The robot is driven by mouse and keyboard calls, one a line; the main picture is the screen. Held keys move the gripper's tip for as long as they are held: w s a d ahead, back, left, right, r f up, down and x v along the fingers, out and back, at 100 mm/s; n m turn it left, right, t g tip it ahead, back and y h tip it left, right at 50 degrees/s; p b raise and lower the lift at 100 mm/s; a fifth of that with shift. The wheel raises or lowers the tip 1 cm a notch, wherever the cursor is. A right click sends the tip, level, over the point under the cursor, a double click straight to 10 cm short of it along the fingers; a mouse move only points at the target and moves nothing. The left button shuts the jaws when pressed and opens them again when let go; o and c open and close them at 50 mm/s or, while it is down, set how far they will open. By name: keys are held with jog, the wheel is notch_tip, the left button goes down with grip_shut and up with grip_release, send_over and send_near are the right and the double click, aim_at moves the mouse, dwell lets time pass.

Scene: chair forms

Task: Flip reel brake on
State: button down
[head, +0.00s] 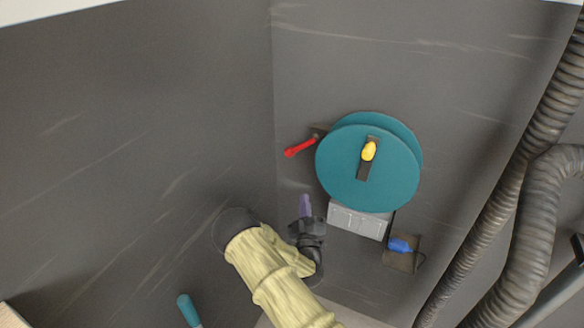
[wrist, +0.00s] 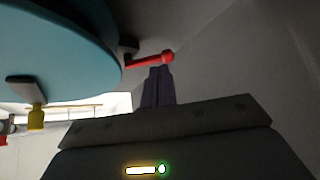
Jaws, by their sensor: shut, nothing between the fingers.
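A teal reel (head: 350,180) is mounted on the grey wall in the head view, with a yellow knob (head: 369,151) on a dark crank bar at its front. A red lever (head: 300,147) sticks out from a dark bracket at the reel's upper left and slopes down to the left. In the wrist view the red lever (wrist: 150,60) lies just beyond my fingertips. My gripper (head: 305,203) is below the lever in the head view, pointing up. Its purple-grey fingers (wrist: 158,72) are together and empty. I cannot tell whether they touch the lever.
A pale grey box (head: 357,219) sits under the reel, right of my gripper. A blue handle (head: 399,246) on a brown plate is at lower right. Ribbed dark hoses (head: 535,220) run down the right side. A teal grip (head: 188,309) is at the bottom left. The left wall is bare.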

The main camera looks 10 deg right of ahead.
aim_at(300, 147)
jog(key=a+n+y, duration=0.1)
jog(key=s+a+n+t+y, duration=0.1)
jog(key=shift+f+n+y, duration=0.2)
jog(key=shift+n+y, duration=0.1)
jog(key=shift+y, duration=0.1)
jog(key=shift+r, duration=0.1)
jog(key=p+x, duration=0.2)
jog(key=x, duration=1.2)
jog(key=shift+t+b, duration=0.3)
jog(key=shift+b, duration=0.05)
